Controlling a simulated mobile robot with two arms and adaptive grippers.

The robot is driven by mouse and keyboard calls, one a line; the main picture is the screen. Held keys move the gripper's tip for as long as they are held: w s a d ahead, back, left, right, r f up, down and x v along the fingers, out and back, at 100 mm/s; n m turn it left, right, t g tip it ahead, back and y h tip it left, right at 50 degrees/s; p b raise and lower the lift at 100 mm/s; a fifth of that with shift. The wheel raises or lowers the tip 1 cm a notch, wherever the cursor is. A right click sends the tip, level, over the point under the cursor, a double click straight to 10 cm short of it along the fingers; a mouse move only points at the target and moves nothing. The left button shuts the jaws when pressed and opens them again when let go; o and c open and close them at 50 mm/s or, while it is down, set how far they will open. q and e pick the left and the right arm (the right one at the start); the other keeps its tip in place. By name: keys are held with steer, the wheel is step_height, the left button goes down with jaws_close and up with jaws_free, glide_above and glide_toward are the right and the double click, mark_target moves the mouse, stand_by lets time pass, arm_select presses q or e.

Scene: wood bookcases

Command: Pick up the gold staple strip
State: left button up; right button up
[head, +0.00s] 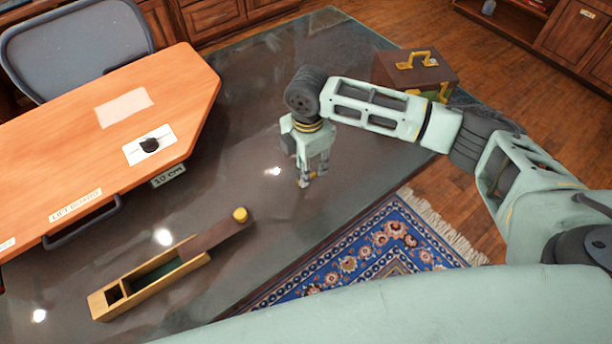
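My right gripper (313,178) points down over the dark glossy tabletop, near the middle of the head view. Its fingers look close together, and small yellowish bits show at their tips. I cannot tell whether these are part of the fingers or the gold staple strip. The gap between the fingertips is too small to read. I cannot make out the gold staple strip anywhere else. My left gripper is out of view.
A long wooden box (196,262) with a dark sliding lid (217,235) and yellow knob (240,215) lies at lower left. An orange board (75,150) covers the left side. A brown case (412,70) with gold handles stands behind my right arm. Glossy tabletop around the gripper is clear.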

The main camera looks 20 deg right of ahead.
steer(key=f, duration=0.4)
steer(key=shift+w+a+f+p, duration=0.2)
steer(key=shift+p, duration=0.1)
steer(key=shift+c, duration=0.3)
jaws_close()
